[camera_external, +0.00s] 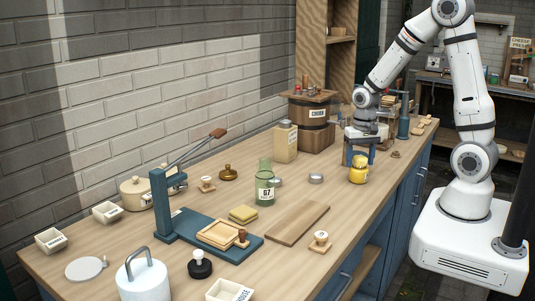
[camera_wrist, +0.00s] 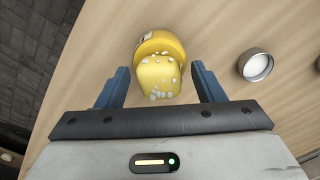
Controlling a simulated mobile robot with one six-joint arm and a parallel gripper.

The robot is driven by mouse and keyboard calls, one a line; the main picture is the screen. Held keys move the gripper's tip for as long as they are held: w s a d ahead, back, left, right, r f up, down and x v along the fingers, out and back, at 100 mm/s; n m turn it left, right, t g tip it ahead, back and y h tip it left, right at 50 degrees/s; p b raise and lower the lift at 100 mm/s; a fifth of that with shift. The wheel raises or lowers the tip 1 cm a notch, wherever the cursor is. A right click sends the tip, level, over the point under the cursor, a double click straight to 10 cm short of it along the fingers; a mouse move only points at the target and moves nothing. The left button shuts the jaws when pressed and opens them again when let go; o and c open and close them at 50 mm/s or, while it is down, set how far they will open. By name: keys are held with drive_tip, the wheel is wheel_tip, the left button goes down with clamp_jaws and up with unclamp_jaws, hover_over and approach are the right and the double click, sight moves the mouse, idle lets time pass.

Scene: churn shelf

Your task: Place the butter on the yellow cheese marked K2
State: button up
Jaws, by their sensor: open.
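The yellow cheese (camera_external: 358,176) stands on the counter near its right edge. In the wrist view the cheese (camera_wrist: 158,43) is round, with part of a pale label at its upper left; the marking is not readable. The butter (camera_wrist: 160,76), a yellow lump with whitish drops, overlaps the cheese and appears to rest on its top; exact contact is unclear. In the outside view the butter (camera_external: 359,160) shows above the cheese. My gripper (camera_external: 360,155) is open and low over them. Its blue fingers (camera_wrist: 160,70) stand either side of the butter, with visible gaps.
A round metal tin (camera_wrist: 256,66) lies right of the cheese in the wrist view. A green jar marked G7 (camera_external: 265,187), a wooden board (camera_external: 297,224) and a blue press (camera_external: 160,205) stand nearer the camera. A wooden churn (camera_external: 311,122) stands behind, to the left.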

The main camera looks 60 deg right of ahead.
sight(360, 157)
wheel_tip(360, 157, up, 11)
drive_tip(key=s+a+r+n+t, duration=0.1)
drive_tip(key=s+a+r+n, duration=0.1)
drive_tip(key=s+a+n, duration=0.1)
drive_tip(key=s+a+r+n+t, duration=0.2)
drive_tip(key=s+r+n, duration=0.1)
drive_tip(key=s+n, duration=0.3)
drive_tip(key=shift+s+a, duration=0.4)
drive_tip(key=shift+s, duration=0.8)
